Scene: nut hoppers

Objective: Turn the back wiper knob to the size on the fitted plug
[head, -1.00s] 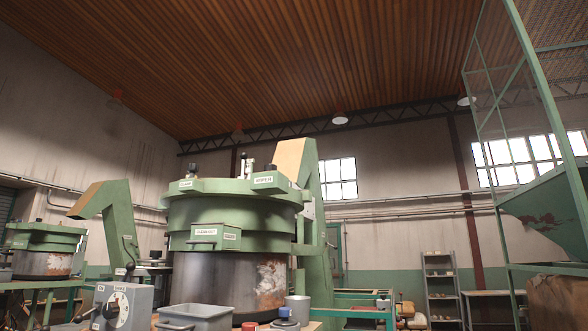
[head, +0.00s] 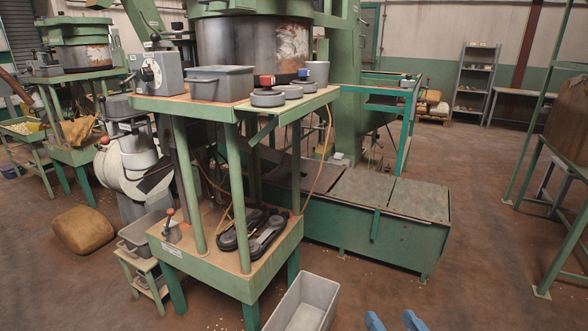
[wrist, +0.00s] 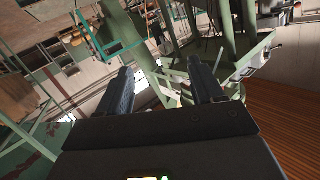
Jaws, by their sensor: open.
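The green hopper machine with its dark, worn bowl (head: 240,40) stands at the upper middle of the head view; its upper part is cut off. I cannot make out the back wiper knob or the fitted plug. Grey round pieces (head: 267,98) lie on the bench beside it, with a red-topped one (head: 265,81) and a blue-topped one (head: 302,74). My gripper (wrist: 160,68) is open and empty in the wrist view, its two dark fingers apart. Two blue tips of it (head: 393,321) show at the bottom of the head view, far from the hopper.
A grey box with a dial (head: 157,73) and a grey bin (head: 221,84) stand on the green bench (head: 180,106). A long green floor box (head: 370,235) and an open grey bin (head: 303,303) lie low in front.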

